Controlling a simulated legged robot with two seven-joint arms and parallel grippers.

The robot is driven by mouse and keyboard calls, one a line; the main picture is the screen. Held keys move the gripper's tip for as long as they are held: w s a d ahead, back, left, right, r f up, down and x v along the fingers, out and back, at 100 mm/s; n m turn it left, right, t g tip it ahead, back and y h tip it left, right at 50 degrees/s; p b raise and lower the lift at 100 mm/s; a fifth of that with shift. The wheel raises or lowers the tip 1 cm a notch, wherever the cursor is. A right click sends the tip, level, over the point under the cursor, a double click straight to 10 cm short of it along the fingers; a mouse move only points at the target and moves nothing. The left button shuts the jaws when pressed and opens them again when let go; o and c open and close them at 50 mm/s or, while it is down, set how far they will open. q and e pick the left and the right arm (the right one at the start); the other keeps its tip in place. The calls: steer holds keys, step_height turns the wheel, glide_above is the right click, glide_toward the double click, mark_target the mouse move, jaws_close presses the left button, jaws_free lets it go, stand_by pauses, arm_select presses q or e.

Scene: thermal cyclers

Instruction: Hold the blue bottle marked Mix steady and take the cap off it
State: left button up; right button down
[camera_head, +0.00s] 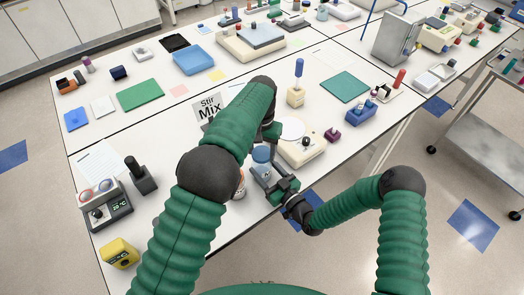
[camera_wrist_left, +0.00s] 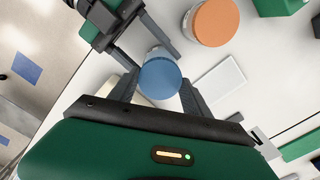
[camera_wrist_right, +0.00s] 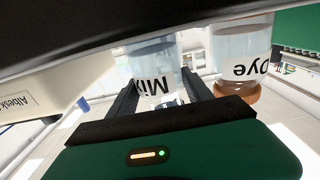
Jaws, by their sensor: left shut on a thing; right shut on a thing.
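The Mix bottle (camera_wrist_right: 154,62) is clear with a white label and appears upside down in the right wrist view. Its blue cap (camera_wrist_left: 160,78) is seen from above in the left wrist view, and in the head view the cap (camera_head: 261,154) is near the table's front edge. My left gripper (camera_wrist_left: 162,92) is shut on the cap from above. My right gripper (camera_head: 268,178) is shut on the bottle's body from the front; its fingers (camera_wrist_right: 160,92) flank the bottle. I cannot tell whether the cap is loose on the neck.
The Dye bottle (camera_wrist_right: 243,45), with an orange cap (camera_wrist_left: 215,22), stands close beside the Mix bottle. A cream device with a white disc (camera_head: 292,130) is just right of the bottle. The table's front edge is close.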

mark_target(262, 153)
arm_select(q)
steer(key=shift+r, duration=2)
arm_select(e)
steer(key=shift+c, duration=1.8)
jaws_free()
